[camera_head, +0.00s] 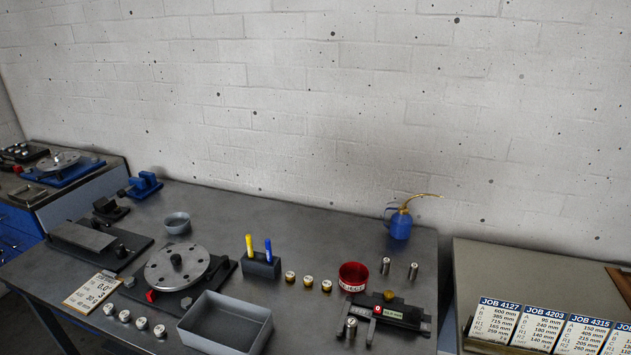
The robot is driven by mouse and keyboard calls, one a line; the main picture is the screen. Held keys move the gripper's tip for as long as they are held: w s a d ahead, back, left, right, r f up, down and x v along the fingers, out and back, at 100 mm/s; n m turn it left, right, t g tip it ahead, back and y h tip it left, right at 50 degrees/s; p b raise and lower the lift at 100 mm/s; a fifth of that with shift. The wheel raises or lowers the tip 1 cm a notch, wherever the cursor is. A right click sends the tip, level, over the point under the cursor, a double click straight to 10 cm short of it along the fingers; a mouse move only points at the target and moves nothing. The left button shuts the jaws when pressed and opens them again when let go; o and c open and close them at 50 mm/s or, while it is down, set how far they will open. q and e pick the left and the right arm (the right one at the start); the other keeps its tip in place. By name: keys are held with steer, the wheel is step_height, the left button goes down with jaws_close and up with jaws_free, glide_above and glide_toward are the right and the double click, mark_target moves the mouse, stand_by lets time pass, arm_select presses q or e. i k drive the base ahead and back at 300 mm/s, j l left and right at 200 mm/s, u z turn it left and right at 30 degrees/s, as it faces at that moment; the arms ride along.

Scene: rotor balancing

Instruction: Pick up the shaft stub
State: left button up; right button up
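Two small upright steel cylinders, a left one (385,266) and a right one (413,271), stand on the grey metal table (320,235) near its right end. I cannot tell which of these, if any, is the shaft stub. Neither of my grippers is in view.
A grey open tray (262,331), a red cup (352,275), a pen holder (262,266) and several small brass-topped and silver-topped weights crowd the front. A blue oil can (399,225) stands behind. The table's back middle is clear. Job cards (495,321) stand on the right-hand table.

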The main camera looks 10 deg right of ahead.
mark_target(351, 322)
steer(key=i+j+z, duration=0.1)
steer(key=j+z, duration=0.35)
steer(key=j, duration=0.3)
steer(key=j+z, duration=0.45)
steer(key=j, duration=0.25)
steer(key=k, duration=0.05)
